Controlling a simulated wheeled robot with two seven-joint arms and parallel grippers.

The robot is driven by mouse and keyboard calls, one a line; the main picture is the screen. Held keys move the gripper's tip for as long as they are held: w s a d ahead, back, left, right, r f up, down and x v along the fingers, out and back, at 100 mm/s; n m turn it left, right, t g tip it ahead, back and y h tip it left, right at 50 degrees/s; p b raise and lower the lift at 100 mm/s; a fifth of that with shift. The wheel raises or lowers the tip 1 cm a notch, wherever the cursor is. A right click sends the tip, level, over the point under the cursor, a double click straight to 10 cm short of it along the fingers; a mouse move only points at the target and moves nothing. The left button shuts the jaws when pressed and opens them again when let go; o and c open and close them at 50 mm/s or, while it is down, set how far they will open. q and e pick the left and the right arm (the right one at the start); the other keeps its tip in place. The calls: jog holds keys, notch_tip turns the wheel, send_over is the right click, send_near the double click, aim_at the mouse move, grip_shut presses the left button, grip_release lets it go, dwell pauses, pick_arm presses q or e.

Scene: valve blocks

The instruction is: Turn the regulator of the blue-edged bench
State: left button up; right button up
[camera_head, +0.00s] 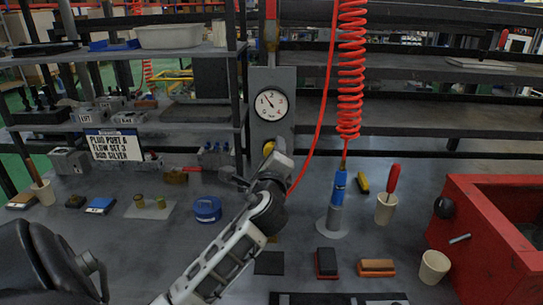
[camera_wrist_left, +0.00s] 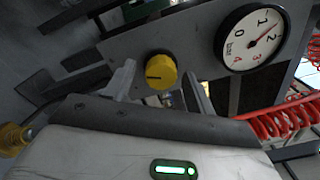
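The yellow regulator knob (camera_head: 268,149) sits on a grey upright panel (camera_head: 262,80), below a round white gauge (camera_head: 271,105). My left gripper (camera_head: 270,162) is just in front of the knob. In the left wrist view the knob (camera_wrist_left: 160,72) shows a dark pointer line and lies between the two spread fingers of my left gripper (camera_wrist_left: 160,88), with gaps on both sides. I cannot tell whether the fingertips reach past its face. The gauge (camera_wrist_left: 252,38) needle points between 1 and 2. No blue bench edge can be made out. My right gripper is not in view.
A coiled red hose (camera_head: 350,70) hangs right of the panel to a blue tool (camera_head: 339,186). A red bin (camera_head: 487,240) stands at right. A blue round tin (camera_head: 207,209), cups and small blocks lie on the grey benchtop. Shelves (camera_head: 185,126) flank the panel at left.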

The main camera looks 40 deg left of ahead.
pick_arm(q)
jog(key=b+v, duration=0.2)
jog(key=v, duration=1.4)
